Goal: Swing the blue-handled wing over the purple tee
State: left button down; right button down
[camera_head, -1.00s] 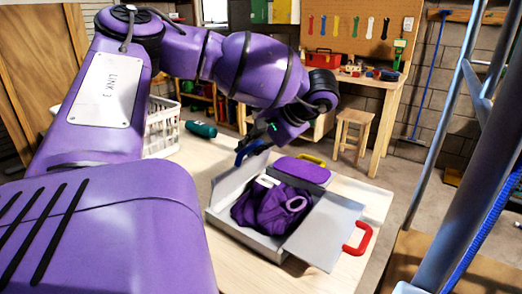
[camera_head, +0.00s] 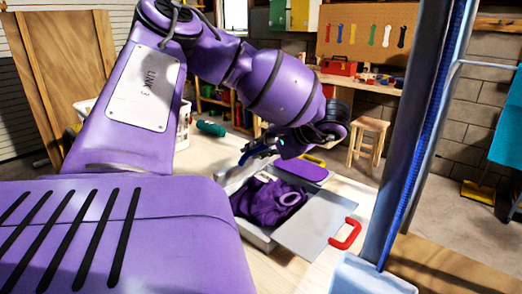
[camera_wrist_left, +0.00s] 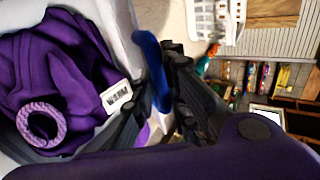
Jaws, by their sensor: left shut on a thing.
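The purple tee (camera_head: 268,203) lies bunched in a shallow pale grey folding box. In the left wrist view the tee (camera_wrist_left: 65,75) shows a ribbed collar ring and a white label. My left gripper (camera_head: 262,147) is at the box's far left side, shut on the blue handle (camera_wrist_left: 152,70). The handle stands upright between its dark fingers. The blue-handled wing (camera_head: 236,178) is a pale panel, raised and partly hidden by my arm; its exact angle is unclear. My right gripper is not in view.
A pale wing with a red handle (camera_head: 347,235) lies open on the right. A purple-covered panel (camera_head: 301,170) with a yellow handle (camera_head: 314,159) is behind the box. Blue-grey ladder rails (camera_head: 405,150) rise at right.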

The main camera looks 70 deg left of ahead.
pick_arm(q)
jog(key=shift+f, duration=0.1)
jog(key=c, duration=2)
grip_release()
jog(key=shift+a, duration=0.2)
jog(key=v, duration=1.2)
